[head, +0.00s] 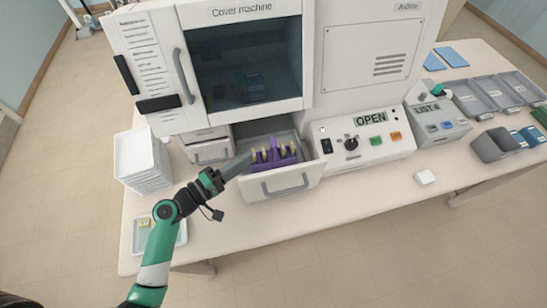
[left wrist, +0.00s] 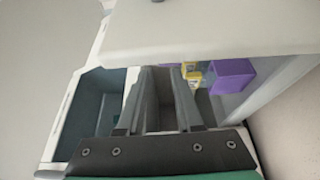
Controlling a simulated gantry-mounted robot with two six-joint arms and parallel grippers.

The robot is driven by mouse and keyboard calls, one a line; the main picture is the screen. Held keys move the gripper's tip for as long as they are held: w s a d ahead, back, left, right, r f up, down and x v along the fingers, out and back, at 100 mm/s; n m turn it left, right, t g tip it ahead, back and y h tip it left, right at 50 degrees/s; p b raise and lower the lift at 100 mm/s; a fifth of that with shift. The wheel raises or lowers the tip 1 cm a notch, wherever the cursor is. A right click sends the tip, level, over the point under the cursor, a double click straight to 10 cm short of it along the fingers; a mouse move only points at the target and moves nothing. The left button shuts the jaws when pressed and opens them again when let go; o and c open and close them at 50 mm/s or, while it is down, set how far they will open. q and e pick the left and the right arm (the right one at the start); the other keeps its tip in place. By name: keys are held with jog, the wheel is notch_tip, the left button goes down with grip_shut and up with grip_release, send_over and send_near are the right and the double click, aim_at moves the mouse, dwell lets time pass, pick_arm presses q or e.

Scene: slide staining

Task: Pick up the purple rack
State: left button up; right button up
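The purple rack (head: 274,158) sits in the open drawer (head: 287,183) under the cover machine and holds several yellowish-topped items. In the left wrist view the purple rack (left wrist: 232,76) shows only in part, right of the fingers, with yellow and white pieces beside it. My left gripper (head: 243,162) reaches in from the left, its fingers at the rack's left end. In the left wrist view my left gripper (left wrist: 161,75) has its fingers apart with no object visible between them. Whether a finger touches the rack cannot be told. My right gripper is not in view.
The cover machine (head: 250,70) stands above and behind the drawer. A stack of white trays (head: 143,160) is at the left, and a small tray (head: 160,236) lies at the front left. Grey trays (head: 478,98) stand at the right. The front right of the table is mostly clear.

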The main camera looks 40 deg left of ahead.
pick_arm(q)
send_over(268, 160)
jog(key=shift+a+f, duration=0.1)
dwell(0.4)
jog(key=shift+c, duration=0.2)
grip_shut()
dwell(1.1)
